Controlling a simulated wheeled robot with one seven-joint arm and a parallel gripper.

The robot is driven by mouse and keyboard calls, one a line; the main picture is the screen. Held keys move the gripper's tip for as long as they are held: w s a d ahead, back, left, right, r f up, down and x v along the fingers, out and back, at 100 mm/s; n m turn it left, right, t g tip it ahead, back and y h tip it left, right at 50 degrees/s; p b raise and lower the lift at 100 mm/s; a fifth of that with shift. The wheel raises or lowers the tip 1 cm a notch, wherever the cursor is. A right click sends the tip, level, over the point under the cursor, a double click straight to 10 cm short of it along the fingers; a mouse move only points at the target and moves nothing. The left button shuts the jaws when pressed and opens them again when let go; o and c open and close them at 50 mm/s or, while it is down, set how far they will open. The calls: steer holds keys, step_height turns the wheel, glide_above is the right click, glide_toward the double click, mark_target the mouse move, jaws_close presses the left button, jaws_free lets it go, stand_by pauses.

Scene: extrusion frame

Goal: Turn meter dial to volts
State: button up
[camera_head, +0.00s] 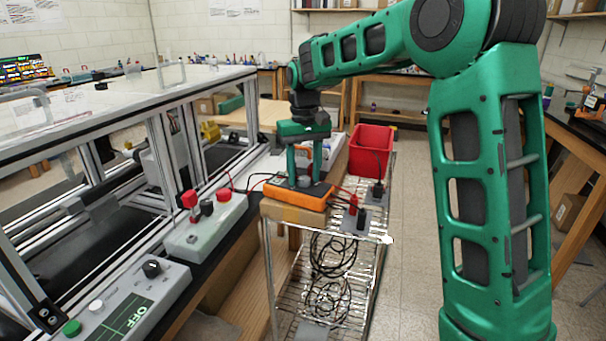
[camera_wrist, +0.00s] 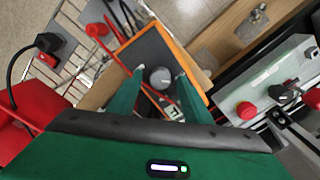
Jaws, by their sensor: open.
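The orange meter (camera_head: 290,198) with a dark face lies on a brown block on top of a wire cart. In the wrist view the meter (camera_wrist: 150,48) shows its round grey dial (camera_wrist: 159,77) with a light pointer mark. My gripper (camera_head: 303,178) points down over the meter in the head view. In the wrist view my gripper (camera_wrist: 158,80) is open, with one green finger on each side of the dial. I cannot tell whether the fingers touch it. The lettering around the dial is too small to read.
Red and black leads run from the meter to plugs (camera_head: 357,208) on the cart. A red bin (camera_head: 371,148) stands behind. A grey control box (camera_head: 207,225) with red and black knobs is at left, beside the aluminium frame (camera_head: 160,140). Floor right of the cart is clear.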

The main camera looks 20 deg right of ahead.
steer(key=c, duration=1.1)
steer(key=shift+m, duration=0.3)
steer(key=m, duration=0.4)
steer(key=shift+m, duration=2.3)
